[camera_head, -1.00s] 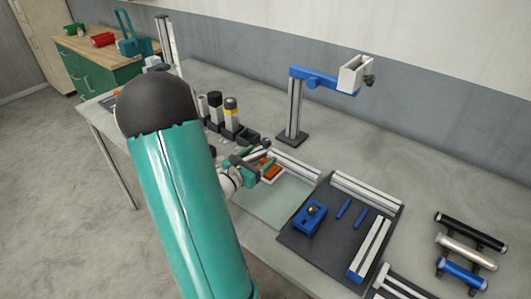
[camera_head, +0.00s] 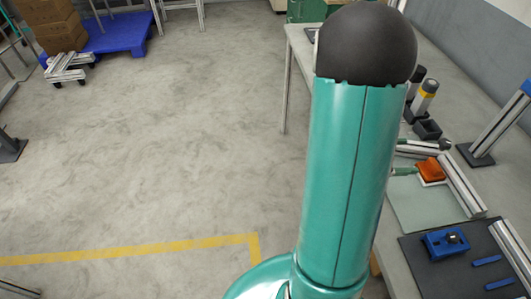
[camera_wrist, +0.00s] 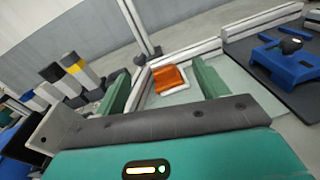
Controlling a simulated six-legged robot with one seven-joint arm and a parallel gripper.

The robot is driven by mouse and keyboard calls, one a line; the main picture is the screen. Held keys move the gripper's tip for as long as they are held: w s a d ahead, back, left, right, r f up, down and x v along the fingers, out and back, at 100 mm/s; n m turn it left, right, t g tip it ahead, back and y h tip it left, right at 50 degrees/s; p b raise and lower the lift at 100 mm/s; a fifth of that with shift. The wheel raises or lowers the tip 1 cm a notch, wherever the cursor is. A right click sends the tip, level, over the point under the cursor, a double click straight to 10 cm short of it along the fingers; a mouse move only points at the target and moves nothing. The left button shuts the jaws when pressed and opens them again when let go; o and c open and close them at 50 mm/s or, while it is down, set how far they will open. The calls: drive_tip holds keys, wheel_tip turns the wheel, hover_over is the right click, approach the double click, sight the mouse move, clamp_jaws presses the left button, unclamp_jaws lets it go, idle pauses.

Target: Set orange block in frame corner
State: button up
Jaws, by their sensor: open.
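The orange block (camera_wrist: 169,78) sits near the inner corner formed by two silver rails, with a white edge showing under it. The long rail (camera_wrist: 222,46) runs behind it and the short rail (camera_wrist: 141,86) stands to its left. I cannot tell whether it touches both. In the head view the block (camera_head: 431,168) lies beside the rail (camera_head: 461,189) on the pale green mat (camera_head: 421,207). My gripper (camera_wrist: 160,71) is open, its green fingers apart on either side of the block in the wrist view, with nothing held between them. My arm hides most of the gripper in the head view.
A dark mat with a blue fixture (camera_head: 446,241) and blue pins lies in front of the pale mat. A dark post base (camera_head: 474,155) stands behind.

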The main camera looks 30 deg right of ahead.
drive_tip(key=w+a+r+m+t+y, duration=0.3)
drive_tip(key=a+r+t+y, duration=0.1)
drive_tip(key=a, duration=0.9)
drive_tip(key=w+a+r+m+t+y, duration=0.4)
drive_tip(key=a+t+y, duration=0.1)
drive_tip(key=a, duration=0.9)
drive_tip(key=w+a+r+m+t+y, duration=0.4)
drive_tip(key=a+r+y, duration=0.1)
drive_tip(key=a, duration=0.8)
drive_tip(key=shift+w+a+t+y, duration=0.25)
drive_tip(key=shift+a+t+y, duration=0.1)
drive_tip(key=shift+y, duration=0.25)
drive_tip(key=shift+r, duration=0.1)
drive_tip(key=shift+c, duration=0.2)
drive_tip(key=shift+d, duration=0.1)
drive_tip(key=c, duration=0.7)
drive_tip(key=shift+d, duration=0.1)
drive_tip(key=shift+c, duration=0.3)
